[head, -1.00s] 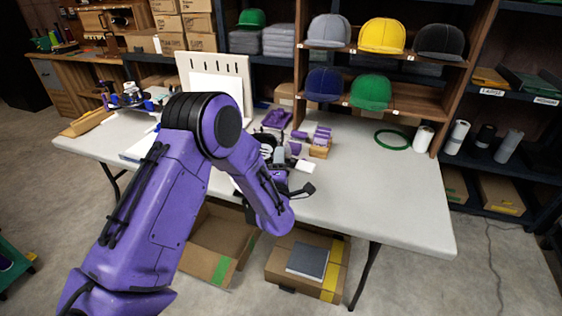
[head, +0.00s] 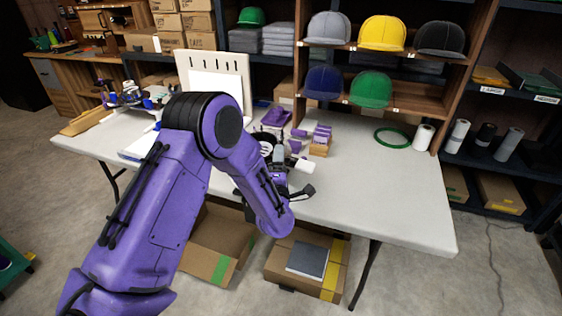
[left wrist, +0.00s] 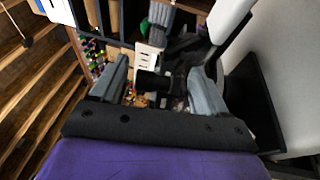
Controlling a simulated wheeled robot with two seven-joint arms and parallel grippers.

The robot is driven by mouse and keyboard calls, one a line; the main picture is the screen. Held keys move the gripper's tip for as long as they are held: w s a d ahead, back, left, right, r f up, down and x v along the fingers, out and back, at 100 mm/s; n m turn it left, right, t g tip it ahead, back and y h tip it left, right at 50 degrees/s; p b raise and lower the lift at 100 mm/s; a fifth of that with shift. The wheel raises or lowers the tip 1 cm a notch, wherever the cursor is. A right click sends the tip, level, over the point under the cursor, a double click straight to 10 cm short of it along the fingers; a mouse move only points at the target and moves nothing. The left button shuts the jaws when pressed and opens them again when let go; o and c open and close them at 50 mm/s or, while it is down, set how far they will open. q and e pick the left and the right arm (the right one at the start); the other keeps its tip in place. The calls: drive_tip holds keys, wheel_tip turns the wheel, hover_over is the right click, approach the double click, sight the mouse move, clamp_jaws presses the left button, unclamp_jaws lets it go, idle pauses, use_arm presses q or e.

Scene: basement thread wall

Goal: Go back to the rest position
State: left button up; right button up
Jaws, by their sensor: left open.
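My left arm comes in from the left in the head view, and its purple links cover the middle of the table. The left gripper (head: 284,168) is above the table (head: 375,190), near its front middle, and is partly hidden behind my forearm. In the left wrist view the two grey fingers of the left gripper (left wrist: 160,85) stand apart. I see nothing held between them; shelves and small coloured things show beyond. My right gripper is not in view.
A wooden shelf with several caps (head: 381,34) stands behind the table. A green ring (head: 392,138) and a white roll (head: 423,137) lie at the table's right. Purple parts (head: 321,133) are near the gripper. Open cardboard boxes (head: 222,240) are on the floor below. The table's front right is clear.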

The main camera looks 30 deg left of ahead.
use_arm(q)
drive_tip(key=b+v, duration=0.2)
drive_tip(key=v, duration=0.8)
drive_tip(key=s+d+f+m+g+h+p, duration=0.1)
drive_tip(key=s+f+m+g+h, duration=0.3)
drive_tip(key=f+m, duration=0.4)
drive_tip(key=s+d+f+m+g+h, duration=0.25)
drive_tip(key=s+f+m, duration=0.4)
drive_tip(key=f, duration=0.35)
drive_tip(key=s+f+m+g, duration=0.1)
drive_tip(key=s+f+g, duration=0.1)
drive_tip(key=s, duration=0.4)
drive_tip(key=s+a+f+m+g, duration=0.1)
drive_tip(key=s+f+g, duration=0.2)
drive_tip(key=s, duration=0.4)
drive_tip(key=s+a+f+m+g+p, duration=0.1)
drive_tip(key=s+f+g, duration=0.1)
drive_tip(key=s+f, duration=0.2)
drive_tip(key=s, duration=0.2)
drive_tip(key=shift+s, duration=0.35)
drive_tip(key=shift+w+d+g, duration=0.1)
drive_tip(key=shift+w+g, duration=0.1)
drive_tip(key=shift+g, duration=0.05)
drive_tip(key=shift+c, duration=0.2)
